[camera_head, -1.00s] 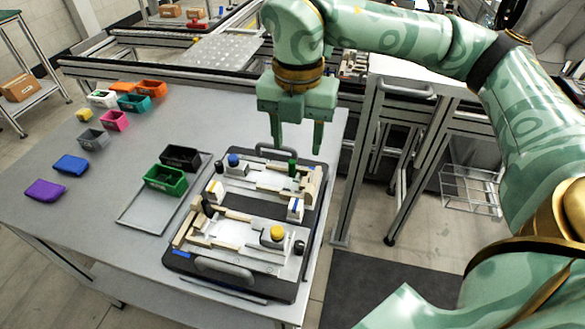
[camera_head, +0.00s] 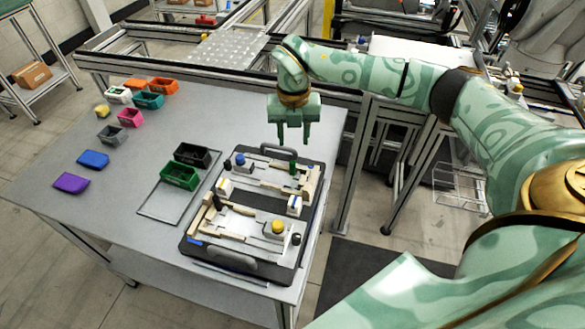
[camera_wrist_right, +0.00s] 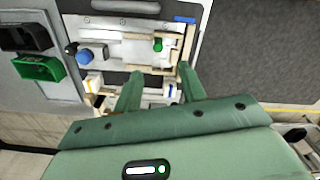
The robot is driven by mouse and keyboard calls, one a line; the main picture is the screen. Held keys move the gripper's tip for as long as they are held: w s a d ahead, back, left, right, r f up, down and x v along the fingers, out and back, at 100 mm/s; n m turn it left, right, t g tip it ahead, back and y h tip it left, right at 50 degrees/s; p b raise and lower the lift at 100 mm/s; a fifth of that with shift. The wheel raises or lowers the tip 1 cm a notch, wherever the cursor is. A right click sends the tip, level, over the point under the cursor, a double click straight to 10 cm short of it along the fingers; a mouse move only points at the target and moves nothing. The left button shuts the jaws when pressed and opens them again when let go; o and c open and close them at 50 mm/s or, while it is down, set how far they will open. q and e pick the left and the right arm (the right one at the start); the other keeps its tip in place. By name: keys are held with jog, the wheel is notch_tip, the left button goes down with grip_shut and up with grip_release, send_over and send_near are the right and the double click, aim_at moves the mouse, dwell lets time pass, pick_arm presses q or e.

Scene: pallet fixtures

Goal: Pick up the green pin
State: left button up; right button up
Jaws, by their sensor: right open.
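The green pin (camera_head: 293,165) stands upright in the far fixture of the pallet (camera_head: 225,254). It also shows in the right wrist view as a small green pin (camera_wrist_right: 158,45) near the top. My right gripper (camera_head: 293,138) is open and empty, its fingers pointing down. In the head view it hangs just behind and above the green pin. In the right wrist view its fingertips (camera_wrist_right: 160,75) are spread, with the pin beyond them and roughly between them. My left gripper is not in view.
A blue-topped part (camera_head: 240,160) and a yellow knob (camera_head: 278,227) sit on the same pallet. A green bin (camera_head: 180,177) and a black bin (camera_head: 192,156) stand to its left. Several coloured bins lie farther left. The front left of the table is clear.

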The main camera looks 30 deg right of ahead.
aim_at(293, 162)
notch_tip(293, 162, down, 5)
jog(key=shift+f+b, duration=0.1)
jog(key=shift+b, duration=0.2)
jog(key=f, duration=0.3)
jog(key=f+b, duration=0.1)
jog(key=f, duration=0.1)
jog(key=shift+w, duration=0.25)
grip_shut()
